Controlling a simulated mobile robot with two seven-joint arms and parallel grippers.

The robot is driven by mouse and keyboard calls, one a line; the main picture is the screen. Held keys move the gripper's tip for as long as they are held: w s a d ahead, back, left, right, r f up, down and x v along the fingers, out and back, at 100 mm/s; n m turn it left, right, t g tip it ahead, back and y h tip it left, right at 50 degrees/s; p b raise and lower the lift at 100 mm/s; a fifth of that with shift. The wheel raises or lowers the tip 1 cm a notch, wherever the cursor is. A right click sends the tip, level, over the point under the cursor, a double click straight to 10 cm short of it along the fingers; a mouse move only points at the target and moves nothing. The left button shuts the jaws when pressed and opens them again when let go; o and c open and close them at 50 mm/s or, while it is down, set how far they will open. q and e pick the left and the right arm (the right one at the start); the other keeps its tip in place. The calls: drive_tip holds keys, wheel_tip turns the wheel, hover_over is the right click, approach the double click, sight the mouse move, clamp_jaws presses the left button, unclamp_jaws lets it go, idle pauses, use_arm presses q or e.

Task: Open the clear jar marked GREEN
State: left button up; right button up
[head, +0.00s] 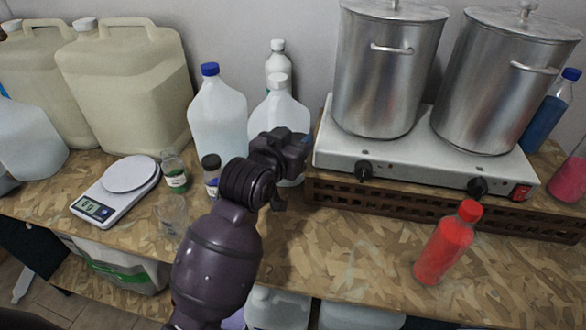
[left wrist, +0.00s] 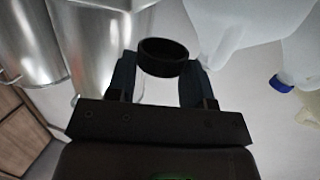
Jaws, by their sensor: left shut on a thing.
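A small clear jar (head: 175,172) with green contents and a white label stands on the worktop right of the scale. Its mouth shows no lid. The label is too small to read. My left gripper (head: 284,150) is up in front of the white jugs, to the right of the jar and apart from it. In the left wrist view my left gripper (left wrist: 160,72) is shut on a round black lid (left wrist: 164,57), with nothing under it. My right gripper is out of view.
A dark-capped jar (head: 211,170) and an empty-looking clear jar (head: 172,213) stand close to the green one. A scale (head: 120,185) is at left. A red bottle (head: 445,243) and a hotplate (head: 415,150) with two steel pots are at right. The front middle worktop is clear.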

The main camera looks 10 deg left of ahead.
use_arm(q)
wheel_tip(320, 180, down, 8)
idle(0.5)
drive_tip(key=o, duration=0.9)
drive_tip(key=v, duration=1.2)
drive_tip(key=shift+b, duration=0.4)
